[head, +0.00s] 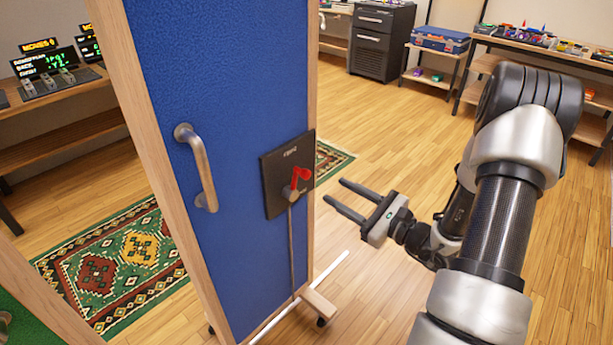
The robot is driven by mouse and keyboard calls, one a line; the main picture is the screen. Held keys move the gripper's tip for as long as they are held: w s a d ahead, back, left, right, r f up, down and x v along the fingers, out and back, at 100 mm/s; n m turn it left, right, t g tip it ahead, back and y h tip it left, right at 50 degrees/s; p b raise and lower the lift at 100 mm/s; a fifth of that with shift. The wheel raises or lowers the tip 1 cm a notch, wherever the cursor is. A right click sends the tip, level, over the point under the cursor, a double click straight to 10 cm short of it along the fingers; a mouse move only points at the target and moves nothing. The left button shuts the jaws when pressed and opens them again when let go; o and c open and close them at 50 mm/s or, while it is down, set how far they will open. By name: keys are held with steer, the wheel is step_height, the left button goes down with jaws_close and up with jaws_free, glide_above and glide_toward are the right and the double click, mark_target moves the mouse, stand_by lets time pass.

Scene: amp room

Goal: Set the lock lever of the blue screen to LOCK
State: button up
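The blue screen (244,92) stands upright in a wooden frame, left of centre in the head view. A black plate (276,203) is fixed near its right edge. On the plate is the lock lever (299,182), with a red handle pointing up and to the right from a grey pivot. A thin rod runs down from the pivot. The small label above the lever is too blurred to read. My gripper (349,200) is open and empty, to the right of the plate and apart from it, with its two fingers pointing left toward the screen.
A metal pull handle (197,168) sticks out from the screen, left of the plate. The screen's foot (319,305) has casters, and a white line (330,268) runs along the floor there. A patterned rug (112,262) lies behind. Shelves and a black cabinet (380,40) stand farther back.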

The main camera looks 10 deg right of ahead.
mark_target(309, 175)
steer(key=b+x, duration=0.1)
steer(key=x, duration=1.1)
steer(key=shift+c, duration=0.2)
